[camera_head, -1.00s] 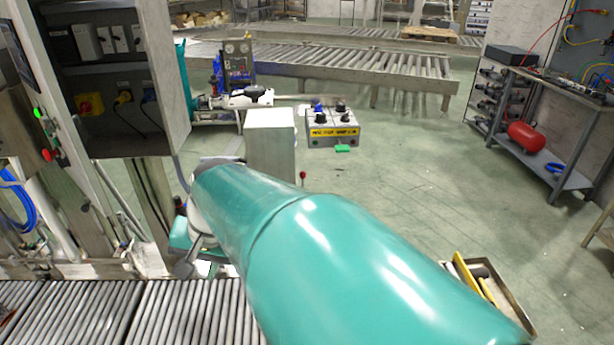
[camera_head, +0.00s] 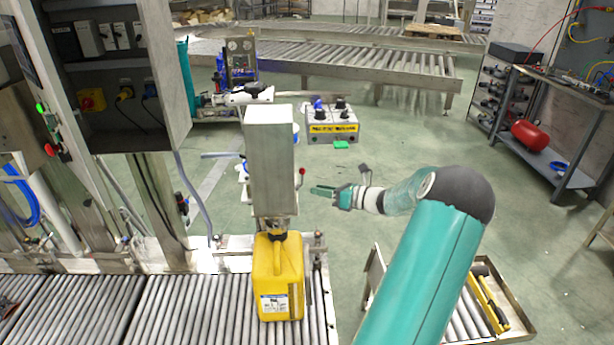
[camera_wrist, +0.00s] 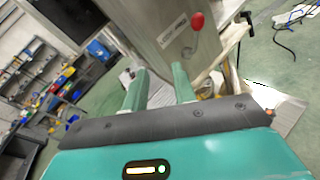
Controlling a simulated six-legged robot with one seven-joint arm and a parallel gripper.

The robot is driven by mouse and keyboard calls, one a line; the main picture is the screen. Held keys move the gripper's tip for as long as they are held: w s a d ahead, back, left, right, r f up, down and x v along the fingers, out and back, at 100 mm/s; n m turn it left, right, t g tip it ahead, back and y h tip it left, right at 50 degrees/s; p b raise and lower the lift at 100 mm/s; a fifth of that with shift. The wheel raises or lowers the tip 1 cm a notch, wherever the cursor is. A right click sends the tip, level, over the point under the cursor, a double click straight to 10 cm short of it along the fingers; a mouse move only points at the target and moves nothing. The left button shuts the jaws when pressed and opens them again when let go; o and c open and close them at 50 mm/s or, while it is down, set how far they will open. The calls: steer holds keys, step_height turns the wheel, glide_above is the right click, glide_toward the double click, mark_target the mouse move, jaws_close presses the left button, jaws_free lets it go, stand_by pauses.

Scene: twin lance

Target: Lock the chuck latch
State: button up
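A lever with a red knob (camera_head: 301,173) sits on the right side of a tall grey metal housing (camera_head: 270,160) in the head view. I take it to be the chuck latch; the chuck itself I cannot make out. The red knob also shows in the wrist view (camera_wrist: 197,21), on the housing's face beyond the fingers. My gripper (camera_head: 318,190) is right of the housing, a little below the knob, apart from it in the head view. Its two green fingers (camera_wrist: 159,72) stand apart with nothing between them. A yellow jug (camera_head: 278,280) stands upright directly below the housing.
A roller conveyor (camera_head: 190,305) runs along the front and bears the jug. An electrical cabinet (camera_head: 120,75) stands at left. A grey control box (camera_head: 332,122) is on the floor behind.

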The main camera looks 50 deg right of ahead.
mark_target(302, 177)
steer(key=s+d+f+m+t+h, duration=0.1)
steer(key=s+d+m+t+h, duration=0.1)
steer(key=s+d+m+h, duration=0.3)
steer(key=w+n+y, duration=0.1)
steer(key=w+y, duration=0.1)
steer(key=w, duration=1.2)
steer(key=shift+w+f+n, duration=0.15)
steer(key=shift+w+n, duration=0.1)
steer(key=shift+n, duration=0.05)
jaws_close()
